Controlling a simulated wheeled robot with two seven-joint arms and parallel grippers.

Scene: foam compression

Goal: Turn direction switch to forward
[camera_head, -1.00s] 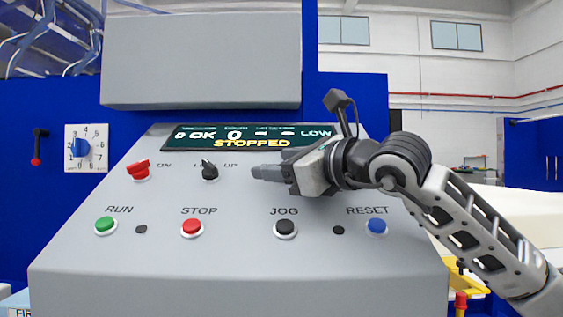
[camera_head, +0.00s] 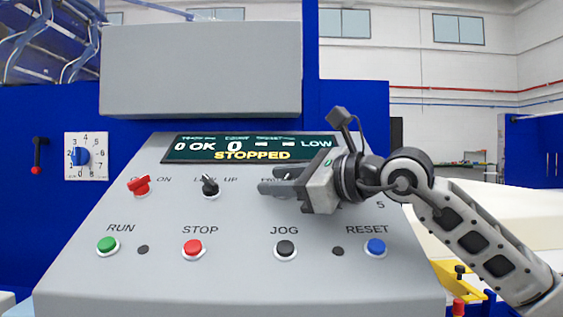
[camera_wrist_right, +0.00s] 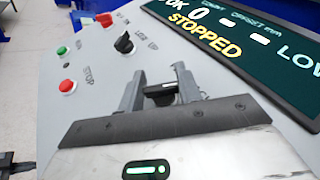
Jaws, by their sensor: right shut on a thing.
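The control panel (camera_head: 238,275) has a sloped grey face. My right gripper (camera_head: 265,188) reaches in from the right above the JOG button. In the right wrist view, its two fingers (camera_wrist_right: 160,75) stand on either side of a black rotary switch (camera_wrist_right: 160,93) and are shut on it. In the head view, the fingers mostly hide this switch and its label, so its setting cannot be read. My left gripper is not in view.
A red switch (camera_head: 140,185) and the black LOW/UP switch (camera_head: 209,185) are left of my fingers. Below are the green RUN (camera_head: 107,245), red STOP (camera_head: 193,247), black JOG (camera_head: 285,248) and blue RESET (camera_head: 375,247) buttons. The display (camera_head: 240,148) reads STOPPED.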

